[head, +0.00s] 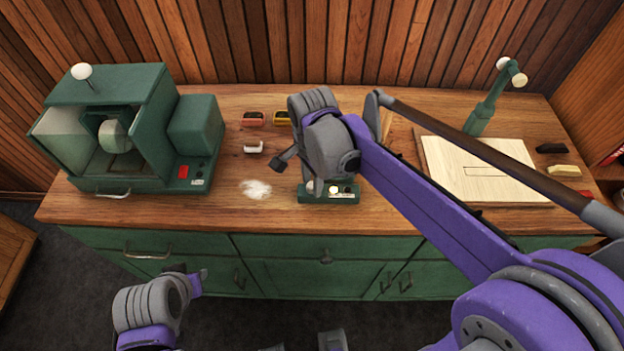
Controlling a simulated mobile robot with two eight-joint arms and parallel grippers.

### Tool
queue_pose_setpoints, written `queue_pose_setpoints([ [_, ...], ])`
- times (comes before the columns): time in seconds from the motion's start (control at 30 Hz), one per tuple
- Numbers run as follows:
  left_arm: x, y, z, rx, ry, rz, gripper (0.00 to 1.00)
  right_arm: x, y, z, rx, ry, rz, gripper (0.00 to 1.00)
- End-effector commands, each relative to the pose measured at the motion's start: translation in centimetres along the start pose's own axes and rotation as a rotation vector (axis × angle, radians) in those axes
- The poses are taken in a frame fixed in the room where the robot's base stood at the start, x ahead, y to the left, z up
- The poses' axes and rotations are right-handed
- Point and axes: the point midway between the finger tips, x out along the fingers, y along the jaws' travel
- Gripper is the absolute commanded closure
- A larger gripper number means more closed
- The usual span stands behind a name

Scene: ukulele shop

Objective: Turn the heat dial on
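A small green unit (328,196) stands near the front edge of the worktop, in the middle of the head view. My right arm and wrist cover the unit's upper part. My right gripper (297,172) is just above and to the left of this unit; a dark finger points down and left, and its opening is unclear. My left gripper (193,281) is low, in front of the cabinet, far from the unit, and its fingers are barely visible.
A green machine (144,130) with a red switch stands at the left. White powder (256,189) and a small white block (253,147) lie left of the unit. A pale board (479,170) and a green lamp-like tool (488,106) are at the right. Green drawers (190,262) are below.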

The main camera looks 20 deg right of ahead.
Motion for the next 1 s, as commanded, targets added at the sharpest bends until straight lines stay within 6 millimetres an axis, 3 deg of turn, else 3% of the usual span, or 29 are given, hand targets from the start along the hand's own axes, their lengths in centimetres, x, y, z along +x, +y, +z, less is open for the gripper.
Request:
queue_pose_setpoints([
  [0.1,0.0,0.0,0.0,0.000,0.000,0.000,0.74,0.0,0.0,0.0,0.000,0.000,0.000,0.37],
  [0.47,-0.1,0.0,-0.1,0.000,0.000,0.000,0.74,-0.6,0.0,0.0,-0.001,0.000,0.000,0.37],
  [1.0,-0.7,0.0,-0.7,0.000,0.006,0.000,0.74,-9.9,0.0,0.0,-0.001,0.000,0.000,0.37],
])
